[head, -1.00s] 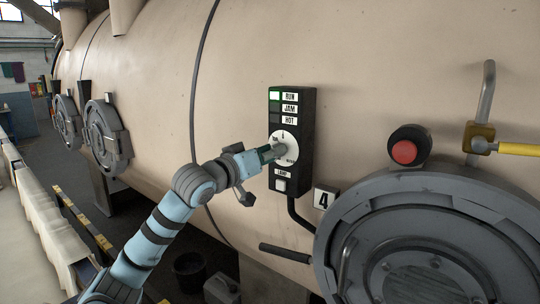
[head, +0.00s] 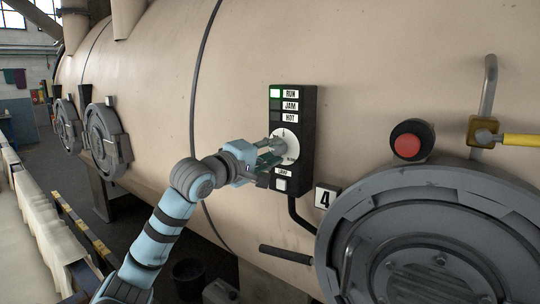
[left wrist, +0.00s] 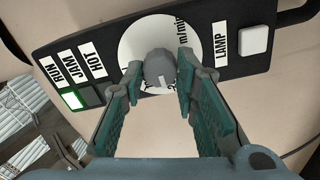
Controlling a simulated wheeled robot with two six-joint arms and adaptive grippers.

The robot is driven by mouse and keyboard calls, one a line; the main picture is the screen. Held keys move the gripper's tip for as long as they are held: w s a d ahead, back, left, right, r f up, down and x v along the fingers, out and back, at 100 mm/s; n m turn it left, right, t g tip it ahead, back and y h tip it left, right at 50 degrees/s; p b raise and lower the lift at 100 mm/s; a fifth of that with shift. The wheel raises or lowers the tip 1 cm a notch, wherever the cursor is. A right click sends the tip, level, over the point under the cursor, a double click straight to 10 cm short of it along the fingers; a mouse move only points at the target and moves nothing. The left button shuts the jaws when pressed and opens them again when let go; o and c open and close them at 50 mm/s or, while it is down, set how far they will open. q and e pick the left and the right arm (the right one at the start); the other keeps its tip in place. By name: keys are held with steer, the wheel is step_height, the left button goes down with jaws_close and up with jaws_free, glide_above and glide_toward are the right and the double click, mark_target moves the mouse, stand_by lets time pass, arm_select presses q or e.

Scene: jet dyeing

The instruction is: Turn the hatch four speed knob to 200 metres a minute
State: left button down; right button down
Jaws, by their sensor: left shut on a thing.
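The hatch four control box (head: 308,150) is a black panel on the beige vessel, with RUN, JAM and HOT lamps above a white dial (head: 291,134). The RUN lamp is lit green (left wrist: 73,99). The grey speed knob (left wrist: 159,66) stands at the dial's middle, with a pale mark on its face. My left gripper (head: 269,151) is at the dial, its two fingers shut on the knob from both sides. The fingers and knob hide part of the dial scale, so I cannot read the setting. My right gripper is not in view.
A LAMP button (left wrist: 254,41) sits below the dial. A plate marked 4 (head: 325,198), a red button (head: 407,146) and a large round hatch (head: 440,240) are to the right. A yellow-handled lever (head: 515,140) is at the far right.

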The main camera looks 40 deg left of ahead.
arm_select(q)
steer(key=shift+f+n, duration=0.15)
steer(key=shift+n, duration=0.65)
steer(key=c, duration=1.3)
jaws_free()
steer(key=shift+w, duration=0.1)
steer(key=shift+d, duration=0.1)
